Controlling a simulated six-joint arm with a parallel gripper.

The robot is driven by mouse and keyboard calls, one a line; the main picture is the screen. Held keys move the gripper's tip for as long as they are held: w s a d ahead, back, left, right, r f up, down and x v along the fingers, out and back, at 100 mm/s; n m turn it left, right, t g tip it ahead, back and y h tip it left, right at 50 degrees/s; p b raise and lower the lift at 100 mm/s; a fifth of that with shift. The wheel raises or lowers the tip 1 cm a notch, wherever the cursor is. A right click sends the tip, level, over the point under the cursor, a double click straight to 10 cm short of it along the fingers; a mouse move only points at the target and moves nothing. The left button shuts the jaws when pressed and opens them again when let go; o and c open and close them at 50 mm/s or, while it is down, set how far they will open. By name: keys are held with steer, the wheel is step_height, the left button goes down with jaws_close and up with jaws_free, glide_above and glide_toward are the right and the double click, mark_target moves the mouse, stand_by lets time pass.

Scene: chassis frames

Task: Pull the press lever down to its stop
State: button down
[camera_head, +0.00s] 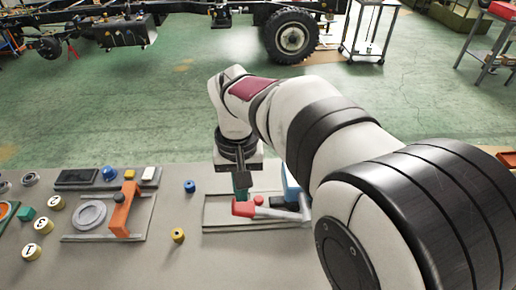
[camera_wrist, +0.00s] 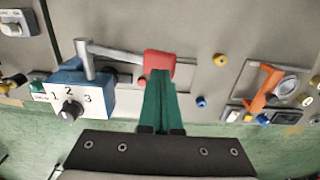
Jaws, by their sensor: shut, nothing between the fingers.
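The press lever is a grey bar (camera_head: 280,213) with a red handle (camera_head: 243,208) on its left end, beside a blue box (camera_head: 291,186). The bar looks roughly level in the head view. In the wrist view the red handle (camera_wrist: 159,63) is at top centre, and the bar (camera_wrist: 115,52) runs left to a grey post on the blue box (camera_wrist: 98,97), which has a dial marked 1, 2, 3. My gripper (camera_head: 241,190) has green fingers, shut and empty, right behind the handle. In the wrist view the fingertips (camera_wrist: 159,76) meet the handle's lower edge; I cannot tell whether they touch.
A small red knob (camera_head: 258,199) sits close to the handle. Left on the bench are an orange clamp (camera_head: 123,208), a grey ring (camera_head: 90,215), a blue knob (camera_head: 190,186) and a yellow knob (camera_head: 178,235). Bench space in front of the lever is clear.

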steer(key=shift+r, duration=2.5)
steer(key=s+d+f+m+y, duration=0.1)
steer(key=s+d+f+m, duration=0.1)
steer(key=s, duration=0.8)
steer(key=s+d+f+m, duration=0.3)
steer(key=s+d+f, duration=0.1)
steer(key=s, duration=0.7)
steer(key=shift+d+f+m+y, duration=0.3)
steer(key=shift+d+f+y, duration=0.1)
steer(key=shift+d, duration=0.3)
